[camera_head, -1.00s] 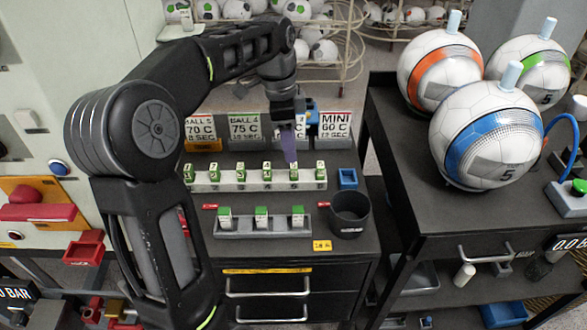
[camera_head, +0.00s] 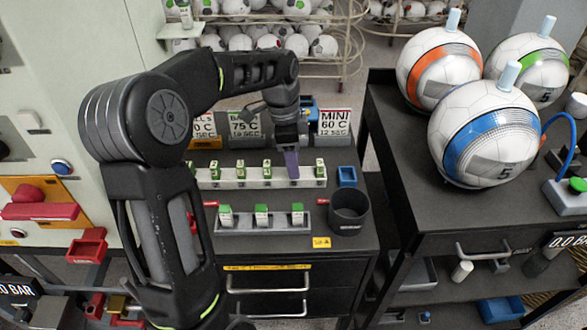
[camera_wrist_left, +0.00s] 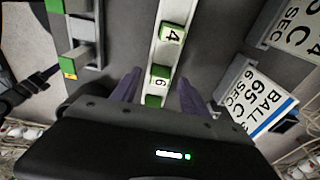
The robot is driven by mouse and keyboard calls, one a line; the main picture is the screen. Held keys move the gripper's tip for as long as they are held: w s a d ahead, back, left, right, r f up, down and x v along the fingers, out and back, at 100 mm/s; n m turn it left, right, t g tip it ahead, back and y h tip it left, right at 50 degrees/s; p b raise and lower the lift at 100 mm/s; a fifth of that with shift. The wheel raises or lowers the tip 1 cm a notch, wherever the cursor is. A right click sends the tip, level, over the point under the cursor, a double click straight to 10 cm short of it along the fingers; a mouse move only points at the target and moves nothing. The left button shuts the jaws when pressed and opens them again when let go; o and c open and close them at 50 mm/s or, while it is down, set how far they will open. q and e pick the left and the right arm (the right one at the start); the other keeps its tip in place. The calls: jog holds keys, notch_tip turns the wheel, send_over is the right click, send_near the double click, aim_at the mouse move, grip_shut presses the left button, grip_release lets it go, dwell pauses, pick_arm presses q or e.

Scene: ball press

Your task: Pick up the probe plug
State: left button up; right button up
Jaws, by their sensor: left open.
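A long light rack (camera_head: 230,184) on the dark cabinet top holds a row of small white plugs with green tops (camera_head: 240,170). A shorter grey rack (camera_head: 248,229) in front holds three similar plugs (camera_head: 261,214). I cannot tell which one is the probe plug. My left gripper (camera_head: 291,165) is low over the right part of the long rack and hides a place there. In the left wrist view its open purple fingers (camera_wrist_left: 158,90) stand on either side of the long rack, with a green-topped block (camera_wrist_left: 153,101) between them. My right gripper is not in view.
A dark round cup (camera_head: 349,212) and a small blue tray (camera_head: 347,176) stand right of the racks. Label cards (camera_head: 334,122) line the back edge. A cart at the right carries large balls (camera_head: 486,135). A red item (camera_head: 210,204) lies left of the short rack.

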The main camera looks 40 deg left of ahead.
pick_arm(q)
jog(key=shift+f, duration=0.8)
jog(key=shift+d, duration=0.1)
grip_shut()
